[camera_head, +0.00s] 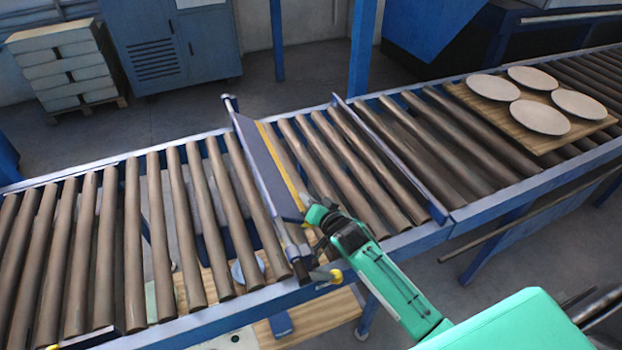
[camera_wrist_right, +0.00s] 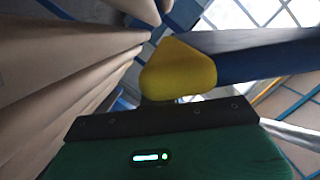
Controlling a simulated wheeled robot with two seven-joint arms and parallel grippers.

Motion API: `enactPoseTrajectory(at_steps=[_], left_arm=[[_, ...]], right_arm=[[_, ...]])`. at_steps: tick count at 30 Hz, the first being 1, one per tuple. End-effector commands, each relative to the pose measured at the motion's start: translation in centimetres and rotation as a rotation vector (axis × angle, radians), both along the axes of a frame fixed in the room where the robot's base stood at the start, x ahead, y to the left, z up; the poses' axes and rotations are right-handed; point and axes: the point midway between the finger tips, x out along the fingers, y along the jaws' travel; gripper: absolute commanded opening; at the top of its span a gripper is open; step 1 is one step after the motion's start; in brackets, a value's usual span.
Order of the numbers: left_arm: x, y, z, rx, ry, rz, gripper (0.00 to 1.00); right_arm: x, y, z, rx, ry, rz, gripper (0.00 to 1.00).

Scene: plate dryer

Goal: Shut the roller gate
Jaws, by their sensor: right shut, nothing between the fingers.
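The roller gate shows in the head view as a blue panel (camera_head: 262,165) with a yellow edge, lying across the conveyor and looking tilted. Whether it is fully down cannot be told. A yellow tip (camera_head: 335,275) sticks out near its front end. My right gripper (camera_head: 318,246) is shut and empty, beside the gate's front end on its right side; contact cannot be told. In the right wrist view, a yellow rounded end (camera_wrist_right: 178,72) on a blue bar (camera_wrist_right: 265,58) sits just beyond my gripper's dark edge; its fingertips are not clear there. My left gripper is out of view.
The roller conveyor (camera_head: 185,225) runs left and right of the gate. A second blue crossbar (camera_head: 390,150) spans it farther right. A wooden board (camera_head: 535,140) with several white plates lies on the rollers at the right. Stacked crates (camera_head: 65,68) stand behind.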

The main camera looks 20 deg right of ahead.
Motion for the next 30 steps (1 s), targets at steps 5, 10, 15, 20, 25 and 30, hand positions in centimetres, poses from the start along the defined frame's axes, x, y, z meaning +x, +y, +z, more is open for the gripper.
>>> enactPoseTrajectory(at_steps=[5,10,15,20,25,30], left_arm=[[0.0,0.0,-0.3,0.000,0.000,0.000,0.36],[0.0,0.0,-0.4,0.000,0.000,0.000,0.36],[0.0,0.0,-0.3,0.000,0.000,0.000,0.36],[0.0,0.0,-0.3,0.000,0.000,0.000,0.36],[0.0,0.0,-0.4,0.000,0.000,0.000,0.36],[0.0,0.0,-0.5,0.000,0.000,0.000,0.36]], right_arm=[[0.0,0.3,-0.7,0.057,0.003,0.000,0.00],[0.0,0.5,-0.8,0.080,0.002,0.001,0.00],[0.0,0.5,-0.8,0.084,0.002,0.001,0.00],[0.0,0.5,-0.8,0.083,0.002,0.001,0.00],[0.0,0.5,-0.6,0.083,0.002,0.001,0.00],[0.0,0.5,1.4,0.082,-0.001,0.001,0.00]])
